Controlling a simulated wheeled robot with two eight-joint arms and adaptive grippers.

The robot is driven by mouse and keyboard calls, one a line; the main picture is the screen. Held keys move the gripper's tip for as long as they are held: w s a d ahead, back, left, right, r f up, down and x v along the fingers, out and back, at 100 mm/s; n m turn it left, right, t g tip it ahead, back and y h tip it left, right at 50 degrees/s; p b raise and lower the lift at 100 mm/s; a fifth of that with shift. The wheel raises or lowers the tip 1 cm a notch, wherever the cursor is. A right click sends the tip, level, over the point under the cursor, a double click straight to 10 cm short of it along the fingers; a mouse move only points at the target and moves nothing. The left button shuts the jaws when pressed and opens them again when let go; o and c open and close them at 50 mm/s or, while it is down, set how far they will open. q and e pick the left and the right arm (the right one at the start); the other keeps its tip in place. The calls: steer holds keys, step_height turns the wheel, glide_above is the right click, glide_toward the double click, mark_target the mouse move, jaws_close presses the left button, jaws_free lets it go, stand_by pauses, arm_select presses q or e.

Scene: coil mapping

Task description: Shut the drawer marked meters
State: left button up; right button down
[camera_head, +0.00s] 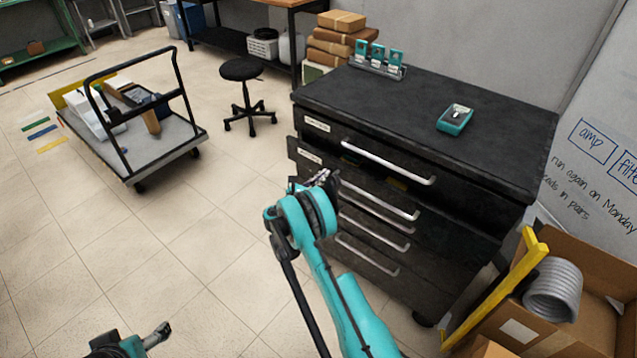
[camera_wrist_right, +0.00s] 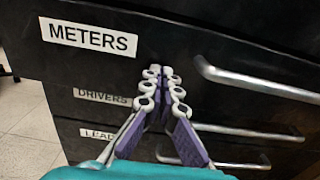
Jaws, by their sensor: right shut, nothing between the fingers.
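The black cabinet (camera_head: 440,245) has several drawers with silver bar handles. The drawer marked METERS (camera_wrist_right: 200,50) fills the top of the right wrist view. In the head view it appears to be the second drawer (camera_head: 312,167), standing out from the cabinet with its inside partly visible. My right gripper (camera_head: 326,177) is shut and empty at its front, left of the handle; in the right wrist view its fingertips (camera_wrist_right: 162,72) overlap the lower front. I cannot tell whether they touch it. My left gripper (camera_head: 158,336) is low at the left, its jaws unclear.
Drawers marked DRIVERS (camera_wrist_right: 102,97) and LEADS (camera_wrist_right: 98,134) sit below, further back. A teal meter (camera_head: 455,120) lies on the cabinet top. An open carton (camera_head: 590,262) with a grey coil stands at the right. A stool (camera_head: 241,70) and trolley (camera_head: 172,143) stand left; floor between is clear.

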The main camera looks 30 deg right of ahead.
mark_target(332, 168)
steer(key=shift+d, duration=0.1)
steer(key=x, duration=0.5)
steer(key=shift+w+r, duration=0.1)
stand_by(0.4)
